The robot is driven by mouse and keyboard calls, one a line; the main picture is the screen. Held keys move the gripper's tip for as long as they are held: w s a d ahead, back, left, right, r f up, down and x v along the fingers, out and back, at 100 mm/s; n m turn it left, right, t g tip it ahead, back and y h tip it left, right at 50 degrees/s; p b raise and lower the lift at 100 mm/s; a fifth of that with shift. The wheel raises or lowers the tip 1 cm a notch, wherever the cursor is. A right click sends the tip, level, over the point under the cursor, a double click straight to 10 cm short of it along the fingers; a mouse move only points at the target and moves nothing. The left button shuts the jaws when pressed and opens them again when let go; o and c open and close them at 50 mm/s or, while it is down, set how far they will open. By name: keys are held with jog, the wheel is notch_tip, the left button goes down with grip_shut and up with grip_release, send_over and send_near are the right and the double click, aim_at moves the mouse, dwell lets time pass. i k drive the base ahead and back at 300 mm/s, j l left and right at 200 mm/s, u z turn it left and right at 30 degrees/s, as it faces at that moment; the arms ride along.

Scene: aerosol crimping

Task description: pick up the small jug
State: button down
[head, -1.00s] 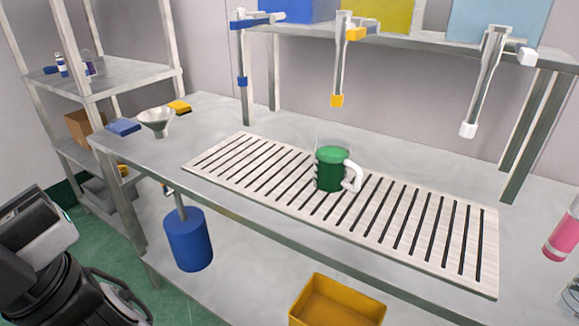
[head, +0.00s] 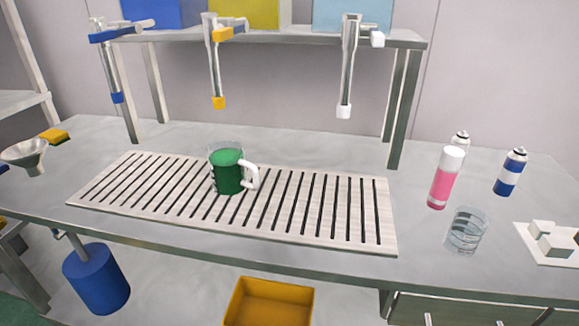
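A jug (head: 229,174) with a clear rim, green contents and a white handle on its right side stands upright on the pale slatted grate (head: 330,232), left of the grate's middle. A smaller clear vessel (head: 466,231) with faint markings stands on the bench near its front edge, right of the grate. It looks empty, and I cannot make out a handle on it. My gripper is not in view.
A pink can (head: 445,178), a blue can (head: 510,172) and a white block fixture (head: 549,243) are near the clear vessel. Taps hang from the shelf (head: 290,36) above the grate. A funnel (head: 24,155) stands at left. A yellow bin (head: 265,301) is below.

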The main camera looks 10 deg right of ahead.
aim_at(228, 165)
jog(key=i+j, duration=0.1)
jog(key=j, duration=0.65)
jog(key=i+j, duration=0.15)
jog(key=j, duration=0.25)
jog(key=z, duration=0.4)
jog(key=j+z, duration=0.15)
jog(key=z, duration=0.25)
jog(key=j+z, duration=0.1)
jog(key=z, duration=0.3)
jog(key=i+j, duration=0.1)
jog(key=j, duration=0.2)
jog(key=i+j+z, duration=0.1)
jog(key=j, duration=0.25)
jog(key=i+j, duration=0.15)
jog(key=j, duration=0.15)
jog(key=i+j+z, duration=0.1)
jog(key=j, duration=0.25)
